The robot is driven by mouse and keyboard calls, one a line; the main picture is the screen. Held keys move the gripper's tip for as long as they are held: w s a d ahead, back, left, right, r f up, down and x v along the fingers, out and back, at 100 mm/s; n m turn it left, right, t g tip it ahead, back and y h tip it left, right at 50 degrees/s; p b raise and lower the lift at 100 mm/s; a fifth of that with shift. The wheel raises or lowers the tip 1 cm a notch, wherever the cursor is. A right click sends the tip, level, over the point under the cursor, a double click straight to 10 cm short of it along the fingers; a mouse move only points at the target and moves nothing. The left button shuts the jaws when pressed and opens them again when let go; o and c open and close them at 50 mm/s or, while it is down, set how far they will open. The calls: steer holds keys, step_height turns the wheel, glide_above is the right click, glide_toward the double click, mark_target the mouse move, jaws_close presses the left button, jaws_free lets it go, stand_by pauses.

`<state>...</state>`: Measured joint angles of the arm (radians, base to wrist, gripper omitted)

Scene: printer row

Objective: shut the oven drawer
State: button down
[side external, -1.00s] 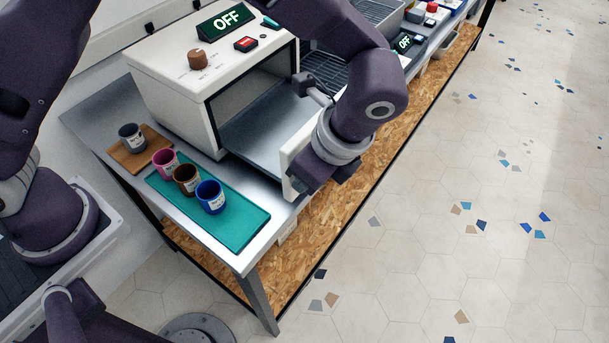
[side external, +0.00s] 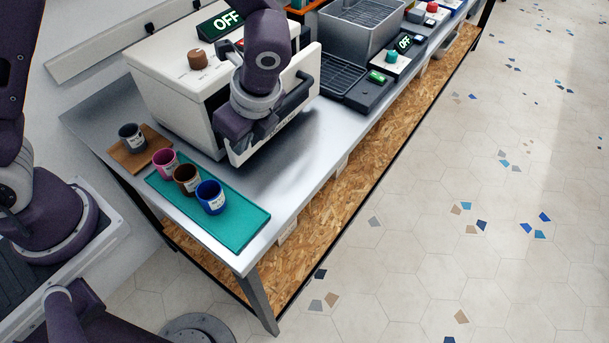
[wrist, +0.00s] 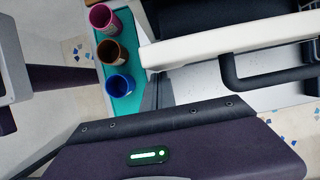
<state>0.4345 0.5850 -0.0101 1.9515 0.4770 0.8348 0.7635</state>
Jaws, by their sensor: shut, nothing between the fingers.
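The oven (side external: 165,95) is a white box on the steel bench. Its drawer (side external: 305,65) has a white front panel with a dark bar handle (side external: 298,92). The panel stands a short way out from the oven body, with a dark gap at its left side. My gripper (side external: 255,130) is shut and empty, at the left part of the drawer front; its fingertips are hard to make out, and I cannot tell whether they touch. In the wrist view the white panel (wrist: 225,40) and handle (wrist: 270,78) lie across the upper right.
A teal mat (side external: 245,227) at the bench's near end holds a pink cup (side external: 164,161), a brown cup (side external: 187,180) and a blue cup (side external: 210,197). A grey cup (side external: 132,138) stands on a brown board (side external: 137,160). The steel bench (side external: 285,185) before the drawer is clear.

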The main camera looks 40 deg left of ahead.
steer(key=shift+a, duration=2.4)
steer(key=d+r, duration=0.8)
steer(key=r, duration=0.1)
steer(key=s+a+r+n+t+h, duration=0.2)
steer(key=s+a+r+n, duration=0.2)
steer(key=s+n, duration=0.3)
steer(key=s+a+r+n+t+h, duration=0.2)
steer(key=s+r+n, duration=0.4)
steer(key=n, duration=0.5)
steer(key=shift+s+a+t, duration=0.8)
steer(key=shift+s+a, duration=0.4)
steer(key=shift+a, duration=0.05)
